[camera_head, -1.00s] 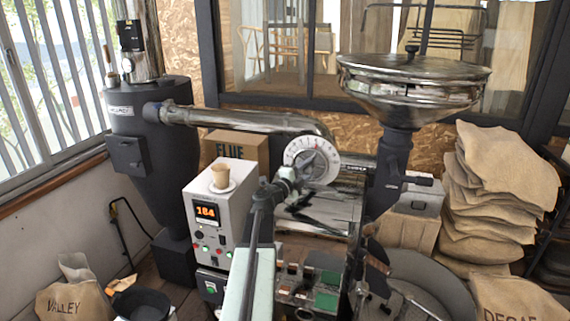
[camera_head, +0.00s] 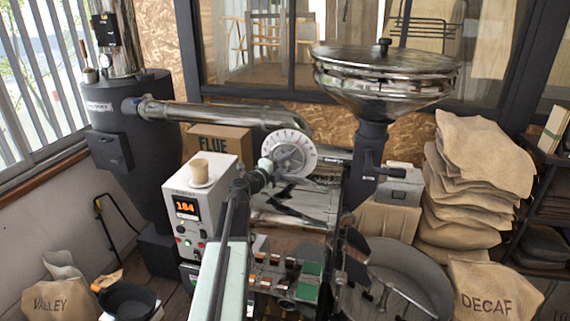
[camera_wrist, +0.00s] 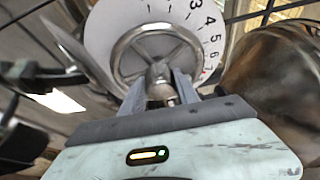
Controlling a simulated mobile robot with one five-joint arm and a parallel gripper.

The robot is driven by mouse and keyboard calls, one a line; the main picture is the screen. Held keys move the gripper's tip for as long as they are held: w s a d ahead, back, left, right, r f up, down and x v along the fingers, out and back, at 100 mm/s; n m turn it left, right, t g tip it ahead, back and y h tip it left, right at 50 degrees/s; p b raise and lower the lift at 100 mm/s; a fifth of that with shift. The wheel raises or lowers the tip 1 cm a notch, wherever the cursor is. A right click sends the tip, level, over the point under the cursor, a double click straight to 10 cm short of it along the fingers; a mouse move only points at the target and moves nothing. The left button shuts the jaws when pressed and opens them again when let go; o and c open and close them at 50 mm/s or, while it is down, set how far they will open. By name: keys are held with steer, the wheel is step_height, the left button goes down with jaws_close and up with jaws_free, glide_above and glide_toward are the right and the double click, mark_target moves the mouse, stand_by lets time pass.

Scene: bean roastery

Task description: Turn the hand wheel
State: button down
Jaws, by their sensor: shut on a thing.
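The hand wheel (camera_wrist: 153,42) is a metal ring with spokes in front of a round white dial (camera_head: 297,141) on the roaster. In the wrist view the dial (camera_wrist: 206,22) shows black numerals along its upper and right edge and some red near the lower right. My gripper (camera_wrist: 160,92) is at the lower part of the wheel, its two fingers closed on a small metal knob or handle (camera_wrist: 158,72) in front of the ring. In the head view my gripper (camera_head: 266,172) meets the lower left of the wheel, hiding part of it.
The metal hopper (camera_head: 385,80) rises at right. A round cooling tray (camera_head: 400,280) lies below right.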

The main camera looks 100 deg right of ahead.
steer(key=c, duration=1)
jaws_free()
steer(key=shift+s+d, duration=0.1)
steer(key=shift+o, duration=0.5)
steer(key=shift+s, duration=0.1)
steer(key=v, duration=0.8)
